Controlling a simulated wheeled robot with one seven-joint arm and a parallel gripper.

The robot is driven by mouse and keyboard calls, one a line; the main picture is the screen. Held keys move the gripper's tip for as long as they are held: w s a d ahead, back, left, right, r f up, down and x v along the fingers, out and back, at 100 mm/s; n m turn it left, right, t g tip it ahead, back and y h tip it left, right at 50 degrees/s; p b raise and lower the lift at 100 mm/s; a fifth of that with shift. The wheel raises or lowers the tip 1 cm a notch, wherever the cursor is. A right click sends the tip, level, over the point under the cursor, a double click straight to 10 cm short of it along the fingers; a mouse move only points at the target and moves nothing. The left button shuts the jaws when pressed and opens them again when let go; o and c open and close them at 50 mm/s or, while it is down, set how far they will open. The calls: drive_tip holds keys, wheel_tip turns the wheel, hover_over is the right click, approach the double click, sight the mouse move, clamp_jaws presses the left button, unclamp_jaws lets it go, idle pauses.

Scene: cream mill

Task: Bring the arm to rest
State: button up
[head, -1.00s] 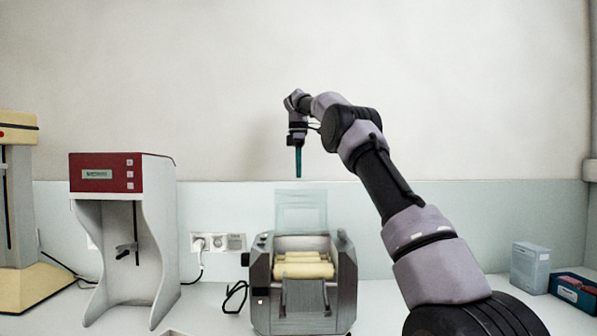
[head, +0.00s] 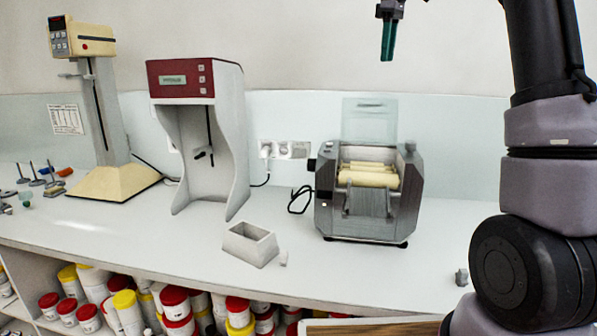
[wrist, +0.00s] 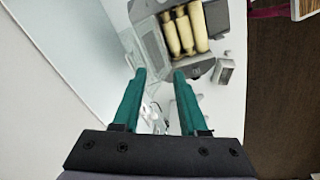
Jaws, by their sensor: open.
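My gripper (head: 388,40) is raised in front of the wall at the top of the head view, its green fingers pointing down. In the wrist view my gripper (wrist: 158,84) shows two green fingers set apart with nothing between them. It is open and empty, above the height of the roller mill (head: 368,205). Most of my arm runs out of the top of the head view.
The mill with yellowish rollers (head: 368,177) and a raised clear cover (head: 370,122) stands on the white bench (head: 150,232). A grey open box (head: 250,244), a red-topped machine (head: 243,130) and a cream stand mixer (head: 115,183) stand left. Lidded tubs (head: 175,298) fill the shelf below.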

drive_tip(key=s+f+m+t, duration=0.2)
drive_tip(key=s+f+m, duration=0.2)
drive_tip(key=s, duration=0.6)
drive_tip(key=s+f+m+t+y, duration=0.1)
drive_tip(key=s+f+m, duration=0.3)
drive_tip(key=s, duration=0.6)
drive_tip(key=s+f+m+t, duration=0.3)
drive_tip(key=s+m, duration=0.3)
drive_tip(key=s, duration=0.5)
drive_tip(key=shift+f+m+y, duration=0.4)
drive_tip(key=shift+f, duration=0.2)
